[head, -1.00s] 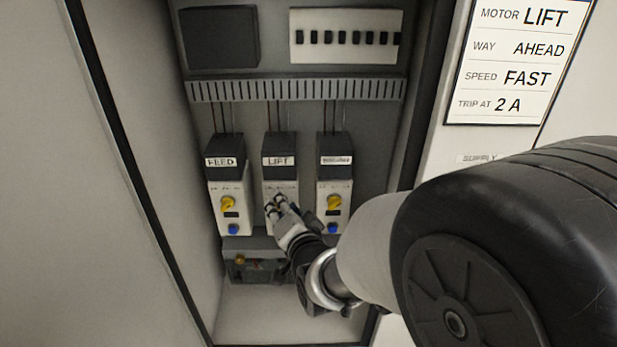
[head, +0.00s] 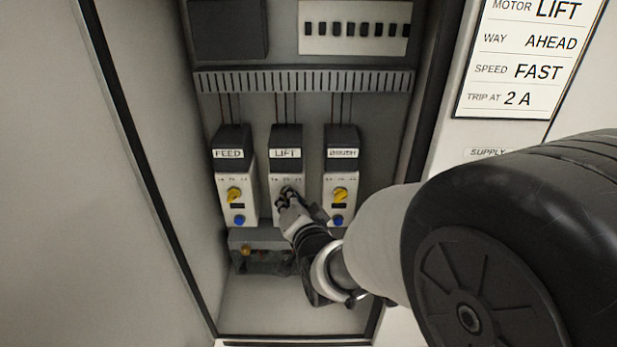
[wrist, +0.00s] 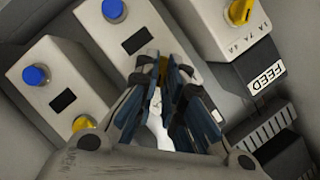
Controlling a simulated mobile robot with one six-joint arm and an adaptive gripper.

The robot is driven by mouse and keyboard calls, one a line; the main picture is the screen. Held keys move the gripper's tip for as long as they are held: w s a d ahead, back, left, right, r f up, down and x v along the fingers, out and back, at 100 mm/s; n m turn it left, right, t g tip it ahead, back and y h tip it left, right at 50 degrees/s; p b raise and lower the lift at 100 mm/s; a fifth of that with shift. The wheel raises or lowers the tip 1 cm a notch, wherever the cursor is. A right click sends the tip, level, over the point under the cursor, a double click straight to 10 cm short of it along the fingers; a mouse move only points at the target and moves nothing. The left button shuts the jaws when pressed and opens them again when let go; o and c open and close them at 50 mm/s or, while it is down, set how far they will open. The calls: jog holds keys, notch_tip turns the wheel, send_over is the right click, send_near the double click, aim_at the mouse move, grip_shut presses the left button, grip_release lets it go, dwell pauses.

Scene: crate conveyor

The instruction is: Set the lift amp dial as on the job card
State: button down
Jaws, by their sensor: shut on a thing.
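The job card (head: 527,55) at the top right reads motor LIFT, way AHEAD, speed FAST, trip at 2 A. The LIFT unit (head: 284,136) is the middle of three units in the cabinet; in the wrist view its white face (wrist: 98,38) shows a blue button and a dark window. My gripper (head: 287,196) is at the LIFT unit's face, its fingers shut on the LIFT dial. In the wrist view my gripper (wrist: 163,68) has its fingertips against that face. The fingers hide the dial, so its pointer and setting cannot be read.
The FEED unit (head: 228,138) stands to the left and the BRUSH unit (head: 341,138) close to the right, each with a yellow dial and blue button. A slotted duct (head: 305,81) runs above. Cabinet walls close in both sides.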

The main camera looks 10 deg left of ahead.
jog(key=shift+s+a+r+n+h+p, duration=0.15)
jog(key=shift+n+h+p, duration=0.6)
jog(key=shift+n+p, duration=0.4)
jog(key=shift+w+a+n+h+p, duration=0.1)
jog(key=shift+n+h+p, duration=0.8)
jog(key=shift+p, duration=0.5)
jog(key=shift+s+a+r+n+h+p, duration=0.15)
jog(key=shift+n+h+p, duration=0.5)
jog(key=shift+n+p, duration=0.55)
jog(key=shift+w+f, duration=0.1)
jog(key=shift+w, duration=0.05)
jog(key=c, duration=1.7)
grip_release()
